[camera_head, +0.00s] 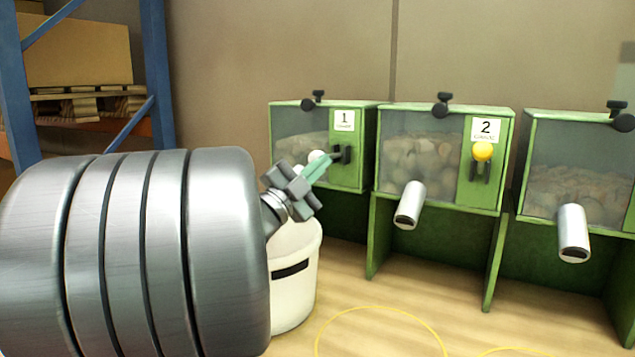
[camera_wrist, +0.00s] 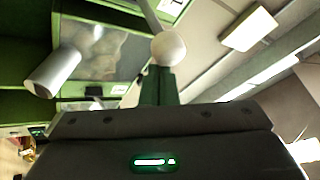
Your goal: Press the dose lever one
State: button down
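Dispenser one (camera_head: 360,125) is a green box with a clear front, corks inside and a card marked 1. Its dose lever ends in a white knob (camera_head: 317,156), partly hidden by my gripper in the head view. The knob (camera_wrist: 168,48) and its metal rod show clearly in the wrist view. My gripper (camera_head: 325,162) has its green fingers together, with nothing seen between them. In the wrist view the fingertips (camera_wrist: 157,72) are right at the knob's lower side; I cannot tell whether they touch it.
A white bucket (camera_head: 300,278) stands below dispenser one, partly behind my arm. Dispenser two (camera_head: 425,155), with a yellow knob (camera_head: 482,151), and a third dispenser (camera_head: 575,165) stand to the right. Their spouts stick out forward. A blue rack (camera_head: 157,75) is at left.

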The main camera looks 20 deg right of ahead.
jog(key=shift+f+b, duration=0.95)
jog(key=shift+b, duration=0.2)
jog(key=shift+f, duration=0.1)
